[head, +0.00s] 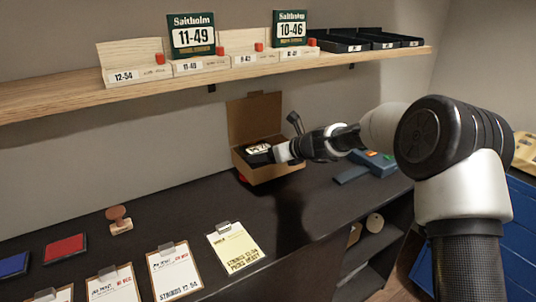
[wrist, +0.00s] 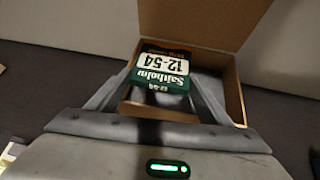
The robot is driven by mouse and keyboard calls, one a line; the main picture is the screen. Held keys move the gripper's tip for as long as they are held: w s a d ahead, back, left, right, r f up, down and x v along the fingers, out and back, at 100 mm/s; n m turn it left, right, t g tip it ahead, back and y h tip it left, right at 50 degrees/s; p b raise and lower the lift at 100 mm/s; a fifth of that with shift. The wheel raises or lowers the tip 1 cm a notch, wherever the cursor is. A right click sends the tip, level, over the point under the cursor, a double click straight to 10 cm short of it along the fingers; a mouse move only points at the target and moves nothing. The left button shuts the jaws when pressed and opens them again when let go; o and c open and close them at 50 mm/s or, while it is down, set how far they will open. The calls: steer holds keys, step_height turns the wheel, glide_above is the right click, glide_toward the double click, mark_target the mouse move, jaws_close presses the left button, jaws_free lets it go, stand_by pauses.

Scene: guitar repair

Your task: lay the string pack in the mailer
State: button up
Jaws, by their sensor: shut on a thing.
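The mailer (head: 275,173) is a brown cardboard box on the dark bench against the wall, its lid standing open at the back. It also shows in the wrist view (wrist: 205,22). The string pack (wrist: 162,70) is green, white and black, marked Saitholm 12-54, upside down in the wrist view. It also shows at the box's mouth in the head view (head: 257,149). My gripper (head: 275,152) is shut on the pack, with a finger on each side. The pack is over or partly inside the mailer; I cannot tell whether it touches the floor.
A shelf (head: 220,80) above holds several wooden slots, two packs and black trays (head: 385,38). Clipboards (head: 235,247), a stamp (head: 119,220), a red pad (head: 65,248) and a blue pad (head: 13,264) lie on the bench. A blue device (head: 375,163) lies right of the mailer.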

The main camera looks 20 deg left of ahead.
steer(key=o, duration=1.4)
steer(key=p+v, duration=0.1)
steer(key=v, duration=1.6)
steer(key=shift+s+d+r, duration=0.1)
steer(key=shift+s+r, duration=0.05)
step_height(320, 180, up, 10)
steer(key=p, duration=1)
